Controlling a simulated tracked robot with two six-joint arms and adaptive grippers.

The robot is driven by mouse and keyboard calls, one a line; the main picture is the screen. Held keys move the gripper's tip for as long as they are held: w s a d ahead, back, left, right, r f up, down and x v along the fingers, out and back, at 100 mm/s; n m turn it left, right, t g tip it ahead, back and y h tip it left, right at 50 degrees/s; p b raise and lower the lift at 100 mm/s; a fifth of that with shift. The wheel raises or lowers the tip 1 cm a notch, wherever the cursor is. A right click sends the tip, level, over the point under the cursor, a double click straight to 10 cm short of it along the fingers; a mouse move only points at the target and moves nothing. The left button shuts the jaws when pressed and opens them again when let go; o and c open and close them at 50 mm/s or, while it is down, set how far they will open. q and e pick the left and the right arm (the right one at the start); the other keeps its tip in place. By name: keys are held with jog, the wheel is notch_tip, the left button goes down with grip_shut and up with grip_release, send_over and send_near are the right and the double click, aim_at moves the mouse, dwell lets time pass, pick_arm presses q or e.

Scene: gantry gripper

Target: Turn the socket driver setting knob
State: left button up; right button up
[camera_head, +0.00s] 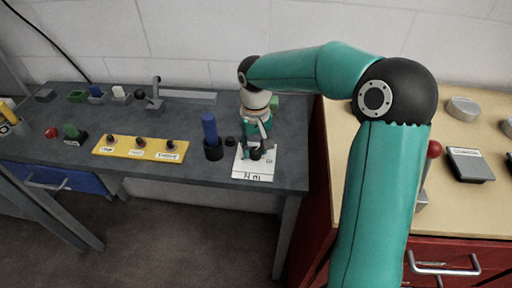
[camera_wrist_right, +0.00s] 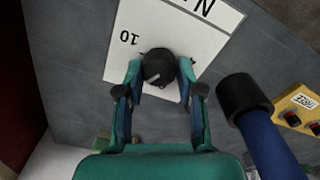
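The setting knob (camera_wrist_right: 158,67) is round and black with a pale pointer mark. It sits on a white plate (camera_head: 253,177) marked "N m"; a "10" also shows on the plate in the right wrist view (camera_wrist_right: 130,70). In the head view the plate lies at the right front of the grey bench, and my right gripper (camera_head: 256,148) points down over it. In the right wrist view the two fingers of my right gripper (camera_wrist_right: 160,74) stand apart, one on each side of the knob, with small gaps seeming to show. My left gripper is not in view.
A blue-handled tool (camera_head: 209,130) in a black holder stands close left of the plate. A yellow strip (camera_head: 139,148) with several dark knobs lies further left. A lever (camera_head: 155,95) and small blocks are at the back. A wooden-topped bench (camera_head: 462,185) stands at the right.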

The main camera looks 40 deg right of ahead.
aim_at(255, 149)
jog(key=o, duration=0.4)
jog(key=shift+c, duration=0.2)
notch_tip(255, 149, up, 12)
dwell(0.4)
dwell(0.3)
